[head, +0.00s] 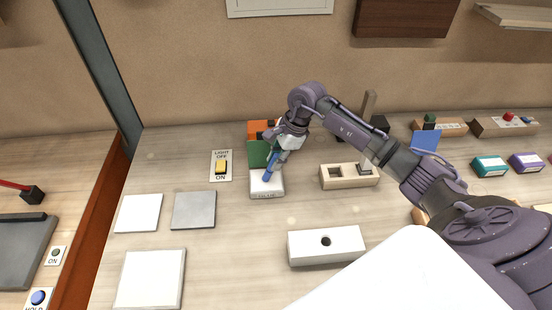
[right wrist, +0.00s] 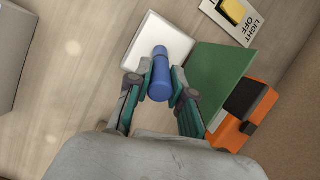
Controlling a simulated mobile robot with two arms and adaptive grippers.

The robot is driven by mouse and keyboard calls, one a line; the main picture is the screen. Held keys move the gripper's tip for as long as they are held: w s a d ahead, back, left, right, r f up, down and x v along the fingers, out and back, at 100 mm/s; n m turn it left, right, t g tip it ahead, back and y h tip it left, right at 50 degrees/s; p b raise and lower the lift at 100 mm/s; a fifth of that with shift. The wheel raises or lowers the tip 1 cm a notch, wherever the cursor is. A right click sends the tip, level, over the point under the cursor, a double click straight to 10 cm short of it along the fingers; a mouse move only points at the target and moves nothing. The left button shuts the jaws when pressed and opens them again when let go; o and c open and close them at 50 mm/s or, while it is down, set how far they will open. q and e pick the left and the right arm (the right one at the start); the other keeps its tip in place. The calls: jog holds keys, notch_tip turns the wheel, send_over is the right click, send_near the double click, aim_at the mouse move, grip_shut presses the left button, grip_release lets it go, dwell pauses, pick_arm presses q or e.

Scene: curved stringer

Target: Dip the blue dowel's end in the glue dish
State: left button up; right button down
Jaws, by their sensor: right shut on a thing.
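The blue dowel (head: 269,167) is in my right gripper (head: 276,153) and points down, slightly tilted, over the white glue dish (head: 266,188). In the right wrist view the blue dowel (right wrist: 160,68) sits between the two fingers of my right gripper (right wrist: 159,86), which are shut on it. Its far end lies over the inside of the glue dish (right wrist: 139,48). I cannot tell whether that end touches the dish's bottom. My left gripper is not in view.
A green and orange block (head: 258,150) stands right behind the dish. A light switch plate (head: 221,166) is to its left. A wooden block with a square hole (head: 335,174) and a white block with a round hole (head: 326,243) lie to the right. Flat pads (head: 194,211) lie at left.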

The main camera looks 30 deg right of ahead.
jog(key=shift+s+f+b, duration=0.1)
jog(key=shift+f+b, duration=0.05)
jog(key=shift+b, duration=0.15)
dwell(1.1)
jog(key=shift+r+p, duration=0.5)
jog(key=shift+r, duration=0.45)
jog(key=shift+r+p, duration=1.15)
jog(key=shift+r, duration=1.45)
